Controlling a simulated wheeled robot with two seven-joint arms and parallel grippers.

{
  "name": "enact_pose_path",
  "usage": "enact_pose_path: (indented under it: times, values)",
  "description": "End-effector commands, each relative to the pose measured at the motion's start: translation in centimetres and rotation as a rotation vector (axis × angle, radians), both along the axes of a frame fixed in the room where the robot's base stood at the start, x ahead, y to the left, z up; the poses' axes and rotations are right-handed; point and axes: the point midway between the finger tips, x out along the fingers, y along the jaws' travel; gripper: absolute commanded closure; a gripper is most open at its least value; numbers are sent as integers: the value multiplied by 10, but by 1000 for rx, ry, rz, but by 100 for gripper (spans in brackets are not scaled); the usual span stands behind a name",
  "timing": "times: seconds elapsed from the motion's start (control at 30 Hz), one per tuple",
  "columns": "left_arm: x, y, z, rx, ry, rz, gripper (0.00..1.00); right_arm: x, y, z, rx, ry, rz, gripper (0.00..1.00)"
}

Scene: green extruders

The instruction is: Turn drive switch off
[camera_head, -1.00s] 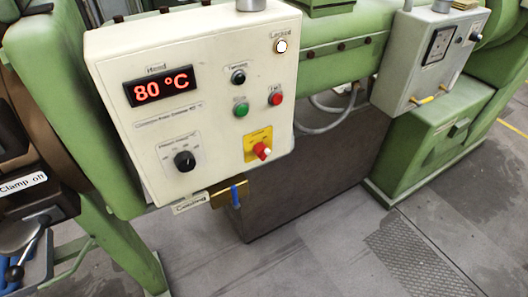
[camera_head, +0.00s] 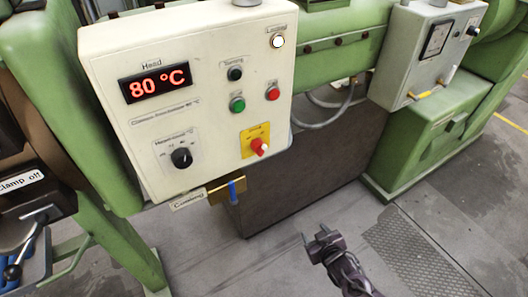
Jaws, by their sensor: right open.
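A cream control box (camera_head: 110,50) fills the upper left of the head view. On it are a red rotary switch on a yellow plate (camera_head: 258,147), a black knob (camera_head: 181,158), a small black switch (camera_head: 235,73), a green button (camera_head: 237,104) and a red button (camera_head: 272,93). Their small labels are too blurred to tell which one is the drive switch. My right gripper (camera_head: 314,235) is open and empty, low in the view, below and right of the box and apart from it. My left gripper is out of view.
A blue-handled valve (camera_head: 233,190) sticks out under the box. A second grey box (camera_head: 406,50) with a dial and a yellow-handled lever hangs at upper right. Green machine bodies (camera_head: 409,150) and a dark panel (camera_head: 300,165) stand behind. The grey floor around my gripper is clear.

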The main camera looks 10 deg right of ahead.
Motion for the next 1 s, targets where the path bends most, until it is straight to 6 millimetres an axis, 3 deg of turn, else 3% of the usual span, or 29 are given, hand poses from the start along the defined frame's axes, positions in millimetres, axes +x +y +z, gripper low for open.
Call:
enact_pose_path:
  times: [0.03, 0.1, 0.2, 0.3, 0.4, 0.5, 0.63, 1.0]
  values:
    - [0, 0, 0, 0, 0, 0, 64, 17, 16, 47, 29, -91, 33, 49]
    - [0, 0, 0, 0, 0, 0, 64, 31, 40, 107, 82, -203, 71, 49]
    - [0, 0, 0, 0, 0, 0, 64, 34, 73, 187, 167, -334, 128, 49]
    - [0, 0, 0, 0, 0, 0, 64, 26, 98, 248, 247, -426, 175, 49]
    - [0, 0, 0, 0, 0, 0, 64, 16, 114, 288, 306, -480, 207, 49]
    - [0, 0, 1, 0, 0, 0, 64, 10, 121, 309, 339, -508, 221, 49]
    - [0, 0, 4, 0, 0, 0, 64, 15, 126, 316, 348, -516, 224, 49]
    - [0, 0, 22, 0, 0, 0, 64, 67, 144, 316, 347, -515, 223, 49]
